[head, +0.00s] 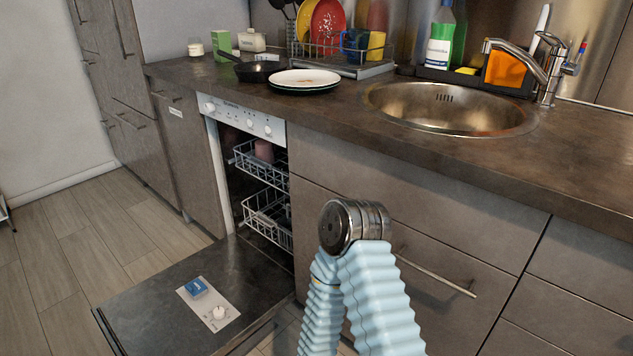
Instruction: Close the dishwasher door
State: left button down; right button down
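The dishwasher door (165,285) is folded all the way down and lies about level, low over the floor in front of the dishwasher (245,120). On its inner face is a light panel with a blue block (196,286) and a white round cap. The upper rack (262,165) holds a pinkish cup, and the lower rack (268,215) is below it; both are inside the opening. A bent part of one of my arms, pale blue and ribbed with a metal joint, stands right of the door. Neither gripper shows.
The counter (330,115) runs above, with plates (303,79), a pan (258,71), a dish rack and a sink (448,106). A drawer handle (435,275) sticks out at right, near my arm. Wooden floor (60,245) is clear left of the door.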

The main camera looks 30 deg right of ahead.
aim_at(157, 315)
jog(key=k+z, duration=0.1)
jog(key=z, duration=0.35)
jog(key=k+z, duration=0.1)
jog(key=z, duration=0.4)
jog(key=k+l+z, duration=0.1)
jog(key=z, duration=0.35)
jog(key=j+z, duration=0.15)
jog(key=j, duration=0.65)
jog(key=j+z, duration=0.2)
jog(key=j, duration=0.55)
jog(key=k+j+z, duration=0.15)
jog(key=j, duration=1.05)
jog(key=k+j, duration=0.1)
jog(key=j, duration=0.4)
jog(key=k+l+z, duration=0.35)
jog(key=i+j, duration=0.1)
jog(key=j, duration=0.05)
